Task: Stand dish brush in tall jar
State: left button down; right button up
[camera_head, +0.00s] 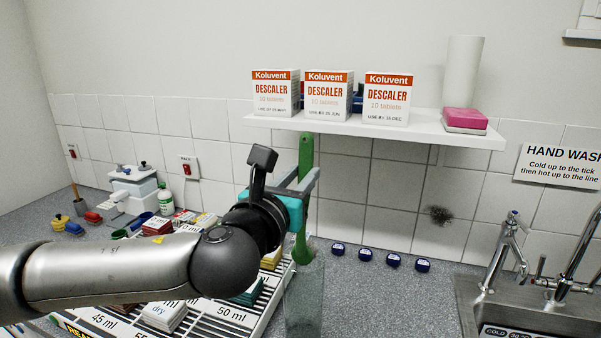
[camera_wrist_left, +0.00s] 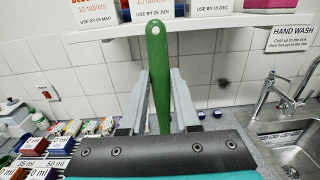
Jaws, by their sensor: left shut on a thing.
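The green dish brush (camera_head: 302,245) stands nearly upright, with its handle up. My left gripper (camera_head: 305,180) is shut on its handle. In the left wrist view the handle (camera_wrist_left: 158,70) rises between the two fingers, with its holed end on top. The tall clear jar (camera_head: 304,305) stands on the counter directly below the gripper. The brush's lower end is at the jar's mouth and looks to overlap the rim; I cannot tell how deep it is inside. My right gripper is not in view.
A white shelf (camera_head: 380,131) with descaler boxes (camera_head: 328,95) hangs just behind the brush's top. A labelled rack (camera_head: 217,312) with packets lies left of the jar. Small blue caps (camera_head: 365,255) lie to the right, before the sink (camera_head: 480,300). Counter (camera_head: 385,305) right of the jar is clear.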

aim_at(300, 238)
pick_arm(q)
jog(key=shift+f+b, duration=3.75)
jog(key=shift+f, duration=2)
jog(key=c, duration=0.6)
grip_release()
jog(key=shift+o, duration=0.2)
jog(key=p+v, duration=0.8)
jog(key=v, duration=0.7)
jog(key=shift+s+p, duration=0.15)
jog(key=shift+p, duration=0.15)
